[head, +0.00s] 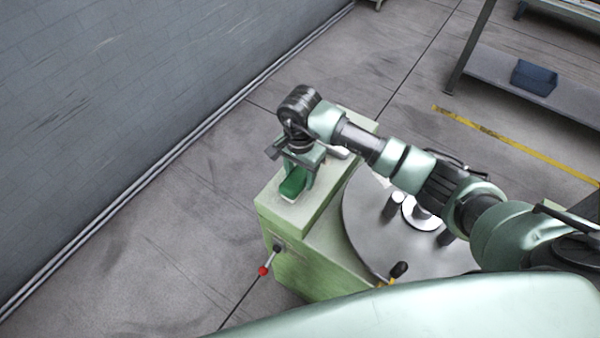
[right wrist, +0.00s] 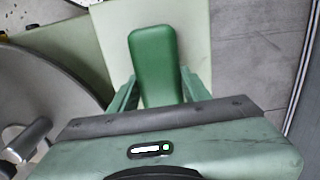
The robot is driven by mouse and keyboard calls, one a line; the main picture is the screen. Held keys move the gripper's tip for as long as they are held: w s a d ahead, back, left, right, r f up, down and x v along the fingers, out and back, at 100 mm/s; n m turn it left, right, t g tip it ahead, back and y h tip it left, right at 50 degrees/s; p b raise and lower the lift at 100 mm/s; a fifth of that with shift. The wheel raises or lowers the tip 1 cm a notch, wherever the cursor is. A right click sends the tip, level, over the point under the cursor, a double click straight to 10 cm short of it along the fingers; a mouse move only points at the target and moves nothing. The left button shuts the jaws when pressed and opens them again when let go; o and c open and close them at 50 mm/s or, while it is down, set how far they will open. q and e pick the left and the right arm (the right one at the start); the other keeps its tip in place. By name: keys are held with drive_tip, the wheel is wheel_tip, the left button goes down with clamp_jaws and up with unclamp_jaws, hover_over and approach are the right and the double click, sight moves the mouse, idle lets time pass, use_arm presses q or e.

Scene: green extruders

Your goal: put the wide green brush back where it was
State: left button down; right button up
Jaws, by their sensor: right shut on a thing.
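The wide green brush (head: 293,184) is at the left end of the light green machine top (head: 270,203). In the right wrist view the brush (right wrist: 153,60) lies lengthwise between the fingers, its far end over the pale top. My right gripper (head: 298,178) is above the brush, pointing down, with its fingers (right wrist: 155,90) shut on the brush's near part. The brush is on or just above the surface; I cannot tell whether it touches. Its underside is hidden. My left gripper does not show.
A round grey metal plate (head: 365,230) with upright posts is right of the brush. A red-knobbed lever (head: 264,270) sticks out from the machine's front. A pale handle-like object (head: 338,152) lies behind the gripper. A blue bin (head: 534,77) sits on a far shelf.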

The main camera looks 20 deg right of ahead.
sight(300, 173)
drive_tip(key=shift+f, duration=0.1)
drive_tip(key=o, duration=0.8)
drive_tip(key=shift+f, duration=0.1)
drive_tip(key=o, duration=0.4)
drive_tip(key=shift+r, duration=0.35)
wheel_tip(300, 173, up, 12)
drive_tip(key=b, duration=0.3)
drive_tip(key=shift+f+b, duration=0.15)
drive_tip(key=shift+b, duration=0.2)
